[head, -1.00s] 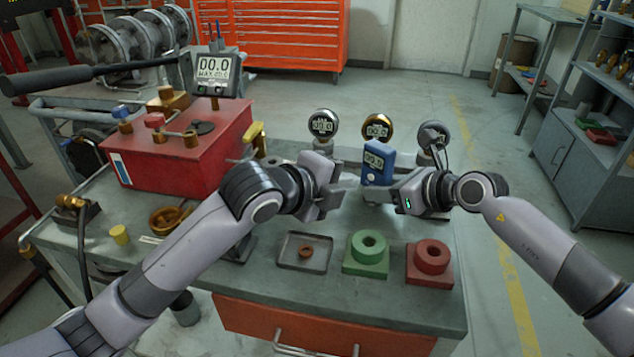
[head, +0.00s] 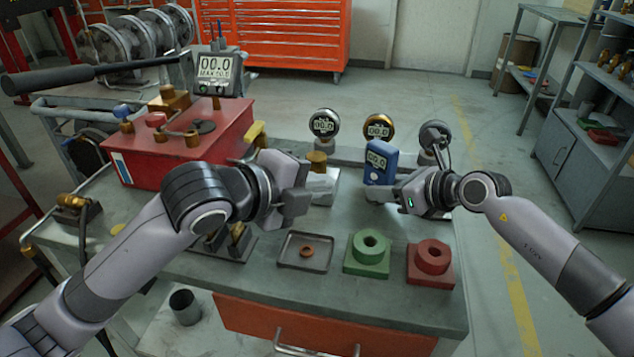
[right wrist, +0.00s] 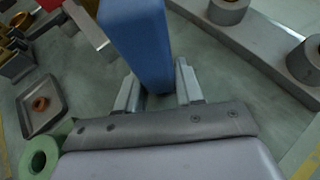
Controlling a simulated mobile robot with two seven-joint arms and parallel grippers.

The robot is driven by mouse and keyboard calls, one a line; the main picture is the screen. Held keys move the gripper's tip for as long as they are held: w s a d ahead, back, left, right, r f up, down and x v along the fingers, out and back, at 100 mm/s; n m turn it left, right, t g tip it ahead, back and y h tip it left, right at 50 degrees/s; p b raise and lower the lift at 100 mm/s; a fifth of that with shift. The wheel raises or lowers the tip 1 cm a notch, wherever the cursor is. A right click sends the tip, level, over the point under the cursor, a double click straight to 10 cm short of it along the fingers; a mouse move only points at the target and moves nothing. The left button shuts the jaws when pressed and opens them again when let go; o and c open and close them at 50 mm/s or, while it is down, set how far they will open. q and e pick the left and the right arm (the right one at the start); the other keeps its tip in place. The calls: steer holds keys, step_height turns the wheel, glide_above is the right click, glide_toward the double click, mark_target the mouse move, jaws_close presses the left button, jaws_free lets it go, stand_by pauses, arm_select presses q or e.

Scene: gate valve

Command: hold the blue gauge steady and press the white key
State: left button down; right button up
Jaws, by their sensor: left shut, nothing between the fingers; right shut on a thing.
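The blue gauge (head: 378,165) stands upright near the back of the bench, its lit screen facing the head camera. My right gripper (head: 388,190) is shut on its lower part; the right wrist view shows the blue body (right wrist: 140,45) between the two fingers. My left gripper (head: 302,190) is shut and empty, to the left of the gauge and clearly apart from it.
Three round gauges (head: 324,123) stand on a grey rail behind the blue gauge. A red box (head: 185,150) is at the left. A tray with a ring (head: 303,236), a green block (head: 366,262) and a red block (head: 430,270) line the front. Bare bench lies between.

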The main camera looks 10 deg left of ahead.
steer(key=o, duration=0.9)
steer(key=shift+d, duration=0.1)
